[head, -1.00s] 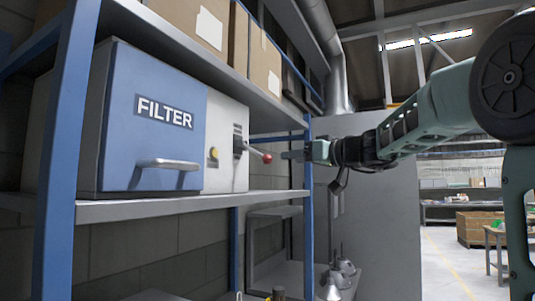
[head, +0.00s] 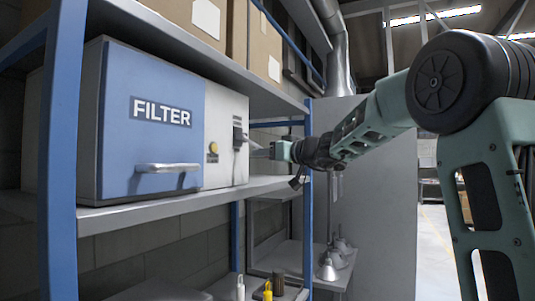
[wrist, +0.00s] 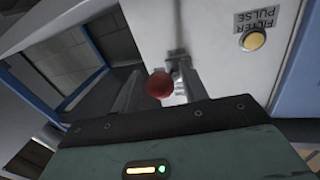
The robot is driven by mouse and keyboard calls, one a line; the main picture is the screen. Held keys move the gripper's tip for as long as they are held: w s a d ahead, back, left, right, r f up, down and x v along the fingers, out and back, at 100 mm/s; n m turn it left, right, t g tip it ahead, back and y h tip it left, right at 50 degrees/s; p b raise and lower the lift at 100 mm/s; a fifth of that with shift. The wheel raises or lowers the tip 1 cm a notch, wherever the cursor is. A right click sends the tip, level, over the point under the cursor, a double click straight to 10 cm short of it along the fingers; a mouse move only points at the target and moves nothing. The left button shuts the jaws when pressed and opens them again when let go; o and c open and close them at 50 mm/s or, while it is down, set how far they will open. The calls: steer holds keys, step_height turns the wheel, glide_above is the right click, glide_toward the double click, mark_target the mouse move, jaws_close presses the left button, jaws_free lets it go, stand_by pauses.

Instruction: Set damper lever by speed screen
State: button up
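The damper lever (head: 241,137) sticks out from a bracket on the right side of the grey-white panel of the filter box (head: 120,155). Its red ball knob (wrist: 160,86) shows in the wrist view between my two fingers. In the head view my gripper (head: 259,151) hides the knob. My gripper (wrist: 158,70) is open, with one finger on each side of the knob; I cannot tell whether either finger touches it. No speed screen shows in these views.
The box sits on a shelf (head: 150,213) with blue posts (head: 62,150). A yellow button (wrist: 254,40), labelled FILTER PULSE, is beside the lever. Cardboard boxes (head: 258,45) stand on the shelf above.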

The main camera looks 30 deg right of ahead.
jaws_close()
steer(key=shift+s+d+r+n+g+h+p, duration=0.1)
steer(key=shift+s+r+n+g+h+p, duration=0.1)
steer(key=shift+r+g+p, duration=0.45)
steer(key=shift+s+d+r+n+g+h+p, duration=0.1)
steer(key=shift+s+r+g+p, duration=0.05)
steer(key=shift+r+g+p, duration=0.5)
steer(key=shift+s+b, duration=0.1)
steer(key=shift+b, duration=0.65)
steer(key=shift+s+d+r, duration=0.1)
steer(key=shift+r, duration=0.4)
steer(key=shift+o, duration=1.2)
jaws_free()
steer(key=shift+s+f, duration=0.1)
